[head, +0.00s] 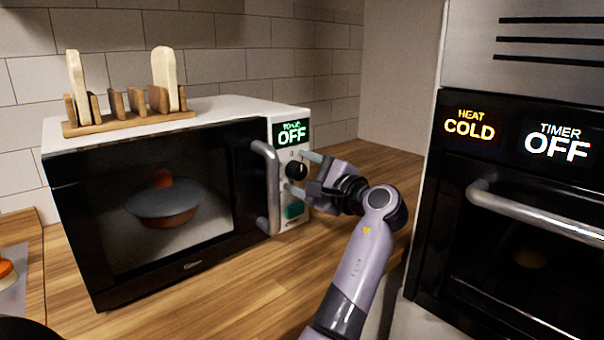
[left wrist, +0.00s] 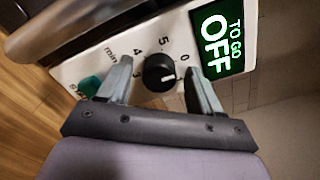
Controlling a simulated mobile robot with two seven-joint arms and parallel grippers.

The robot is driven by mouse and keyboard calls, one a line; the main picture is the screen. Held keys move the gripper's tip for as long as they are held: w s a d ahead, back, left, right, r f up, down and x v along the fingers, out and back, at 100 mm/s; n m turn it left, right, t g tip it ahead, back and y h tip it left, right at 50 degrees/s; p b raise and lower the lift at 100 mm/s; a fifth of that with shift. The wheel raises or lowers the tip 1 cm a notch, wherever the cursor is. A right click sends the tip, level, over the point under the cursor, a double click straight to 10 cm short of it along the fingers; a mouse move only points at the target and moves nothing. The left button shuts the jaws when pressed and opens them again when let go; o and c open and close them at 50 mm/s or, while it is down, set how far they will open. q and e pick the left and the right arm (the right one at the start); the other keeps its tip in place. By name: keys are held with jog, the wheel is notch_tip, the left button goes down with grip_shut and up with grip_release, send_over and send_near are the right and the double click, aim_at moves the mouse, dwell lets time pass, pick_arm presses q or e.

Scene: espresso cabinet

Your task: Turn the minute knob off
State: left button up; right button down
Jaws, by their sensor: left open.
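The minute knob (head: 296,171) is a round black dial on the white control panel of the microwave (head: 150,112). In the left wrist view the knob (left wrist: 159,72) has a white pointer line and numbers printed around it; the line points toward the 0. The green display (head: 292,133) above the knob reads "TO GO OFF". My left gripper (head: 300,173) is in front of the panel. In the left wrist view its fingers (left wrist: 160,85) are open, one on each side of the knob, with gaps between them and it. My right gripper is not in view.
The microwave's door handle (head: 268,185) stands out left of the knob. A green button (head: 294,210) sits below it. An oven (head: 530,200) reading "HEAT COLD" and "TIMER OFF" stands at right. A wooden rack (head: 128,122) with bread slices is on top of the microwave.

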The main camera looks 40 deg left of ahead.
pick_arm(q)
jog(key=d, duration=0.6)
jog(key=shift+s+d+b, duration=0.3)
jog(key=shift+d, duration=0.1)
